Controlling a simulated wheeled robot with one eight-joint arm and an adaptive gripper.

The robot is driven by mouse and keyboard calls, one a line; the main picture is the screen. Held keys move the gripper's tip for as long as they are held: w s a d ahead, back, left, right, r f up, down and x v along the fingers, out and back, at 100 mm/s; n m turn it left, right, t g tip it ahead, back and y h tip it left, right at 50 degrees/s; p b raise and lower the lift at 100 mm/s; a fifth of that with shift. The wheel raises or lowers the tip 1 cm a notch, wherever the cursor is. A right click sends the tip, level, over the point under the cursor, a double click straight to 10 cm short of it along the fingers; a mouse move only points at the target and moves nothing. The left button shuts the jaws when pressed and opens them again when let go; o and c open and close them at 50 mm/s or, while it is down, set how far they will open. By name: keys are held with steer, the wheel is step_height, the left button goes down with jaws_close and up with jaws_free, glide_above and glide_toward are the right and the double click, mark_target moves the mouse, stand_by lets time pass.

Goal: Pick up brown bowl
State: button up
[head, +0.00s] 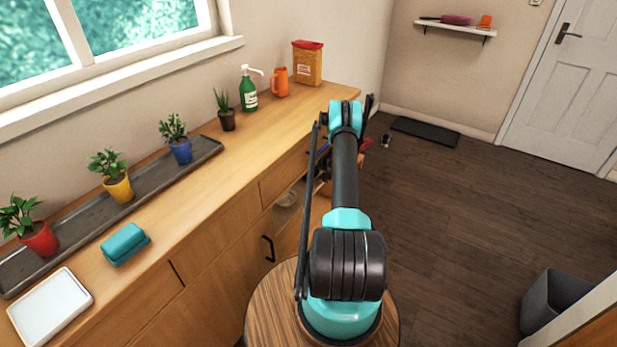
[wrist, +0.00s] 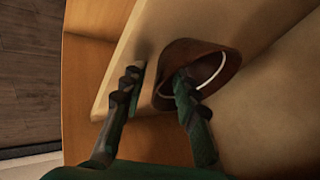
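The brown bowl (wrist: 202,54) shows in the wrist view, right of centre, with a thin pale curved line inside it. My gripper (wrist: 158,74) is open at the bowl's left side. The right finger reaches into the bowl's opening, and the left finger is outside it. The near wall of the bowl lies between the fingers. I cannot tell whether either finger touches it. In the head view my arm hides most of the gripper, and I cannot make out the brown bowl.
A pale board edge (wrist: 118,92) runs close beside the left finger. In the head view the wooden counter (head: 215,175) holds potted plants, a teal sponge (head: 124,243), a white tray (head: 50,305) and a green bottle (head: 248,92). The dark floor (head: 470,215) at right is mostly clear.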

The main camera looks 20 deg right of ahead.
steer(key=shift+c, duration=0.6)
jaws_close()
steer(key=shift+r, duration=0.1)
